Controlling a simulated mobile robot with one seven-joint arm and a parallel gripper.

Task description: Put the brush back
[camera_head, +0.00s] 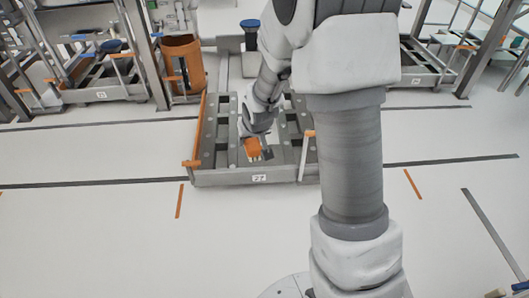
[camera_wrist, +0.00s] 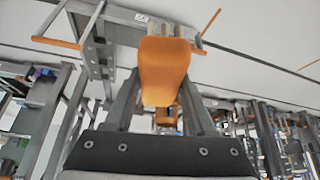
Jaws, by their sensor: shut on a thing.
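The brush (camera_head: 252,146) has an orange body, with pale bristles facing down in the head view. In the wrist view the orange body of the brush (camera_wrist: 163,62) fills the space between the two dark fingers. My gripper (camera_head: 259,150) is shut on the brush and holds it over the front middle of a grey slatted platform (camera_head: 230,179). The fingers of my gripper (camera_wrist: 161,92) lie on both sides of the orange body. I cannot tell whether the bristles touch the platform. My arm hides part of the platform's right side.
The platform has orange bars at its left and right and a numbered label (camera_head: 259,178) in front. An orange bin (camera_head: 184,64) stands behind it at left. Similar platforms (camera_head: 103,94) stand at the back left and right. White floor with dark lines is clear in front.

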